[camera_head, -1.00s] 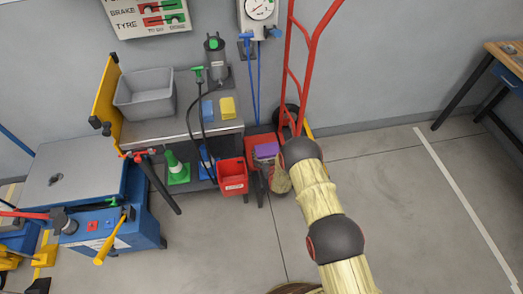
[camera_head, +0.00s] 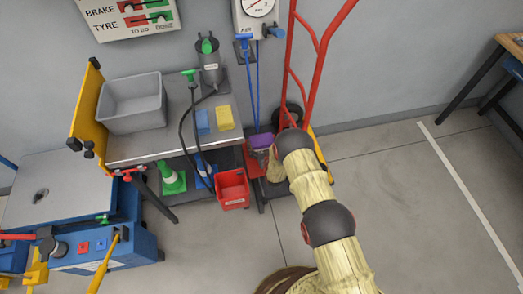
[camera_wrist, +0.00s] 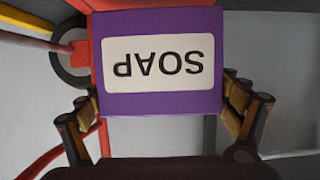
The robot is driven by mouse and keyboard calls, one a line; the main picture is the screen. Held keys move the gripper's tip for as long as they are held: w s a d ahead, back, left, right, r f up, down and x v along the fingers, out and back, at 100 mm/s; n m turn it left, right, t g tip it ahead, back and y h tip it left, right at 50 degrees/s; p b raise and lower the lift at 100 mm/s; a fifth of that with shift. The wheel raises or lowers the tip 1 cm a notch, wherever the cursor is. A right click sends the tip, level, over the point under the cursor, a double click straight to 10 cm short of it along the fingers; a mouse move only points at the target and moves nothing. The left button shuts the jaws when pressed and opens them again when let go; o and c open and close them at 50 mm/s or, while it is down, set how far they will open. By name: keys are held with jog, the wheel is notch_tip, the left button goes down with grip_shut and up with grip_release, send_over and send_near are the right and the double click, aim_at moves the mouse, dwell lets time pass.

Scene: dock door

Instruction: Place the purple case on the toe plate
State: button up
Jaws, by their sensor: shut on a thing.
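The purple case (camera_wrist: 150,104) fills the middle of the wrist view, with a white label reading SOAP upside down. My gripper (camera_wrist: 165,112) has a finger at each side of it and is shut on it. In the head view the purple case (camera_head: 261,141) is small, at the end of my arm, over the red hand truck's base. I cannot tell whether the case touches the plate.
The hand truck's red frame (camera_head: 316,65) rises behind my gripper against the wall. A red bin (camera_head: 232,188) stands just left of the toe plate. A bench (camera_head: 160,146) holds a grey tub (camera_head: 131,103), a blue block and a yellow block (camera_head: 225,118). Floor to the right is clear.

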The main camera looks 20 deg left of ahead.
jog(key=shift+w+a+f+b, duration=0.1)
jog(key=shift+f+b, duration=0.85)
jog(key=shift+f, duration=1.4)
jog(key=shift+f, duration=0.2)
jog(key=o, duration=1.5)
jog(key=shift+o, duration=0.2)
jog(key=shift+r, duration=0.15)
jog(key=p+v, duration=0.4)
jog(key=v, duration=0.8)
jog(key=shift+p, duration=0.35)
